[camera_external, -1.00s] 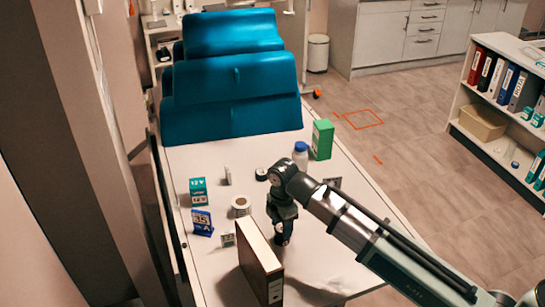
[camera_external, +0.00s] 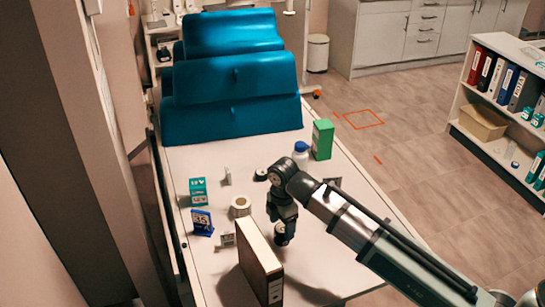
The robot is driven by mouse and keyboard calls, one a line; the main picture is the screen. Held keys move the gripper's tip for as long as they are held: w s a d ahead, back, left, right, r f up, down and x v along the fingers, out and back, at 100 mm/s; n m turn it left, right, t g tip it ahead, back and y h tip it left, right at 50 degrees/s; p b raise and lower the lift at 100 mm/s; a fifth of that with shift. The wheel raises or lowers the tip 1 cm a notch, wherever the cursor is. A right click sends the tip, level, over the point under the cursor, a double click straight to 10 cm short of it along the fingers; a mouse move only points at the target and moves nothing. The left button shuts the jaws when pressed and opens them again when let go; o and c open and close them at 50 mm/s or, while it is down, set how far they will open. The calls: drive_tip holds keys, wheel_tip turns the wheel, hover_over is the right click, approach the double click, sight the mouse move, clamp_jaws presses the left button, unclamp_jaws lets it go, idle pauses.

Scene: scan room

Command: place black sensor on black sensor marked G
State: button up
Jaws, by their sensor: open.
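My gripper (camera_external: 281,240) points down over the white table, to the right of the upright brown binder; its fingers are small and dark here. I see nothing held between them. A small round black object (camera_external: 261,174) lies on the table to the left of my arm's bend; it may be one of the black sensors. A flat dark piece (camera_external: 332,182) lies just behind my arm and is partly covered by it. I cannot read a letter G on either, and cannot tell which is the marked sensor.
The brown binder (camera_external: 258,262) stands close left of my gripper. A white roll (camera_external: 241,206), a blue sign (camera_external: 202,222), a teal box (camera_external: 198,191), a blue-capped bottle (camera_external: 301,153) and a green box (camera_external: 322,139) stand around. The table's right front is clear.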

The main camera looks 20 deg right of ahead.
sight(282, 228)
wheel_tip(282, 228, up, 12)
idle(0.6)
drive_tip(key=shift+f, duration=0.1)
drive_tip(key=shift+o, duration=0.5)
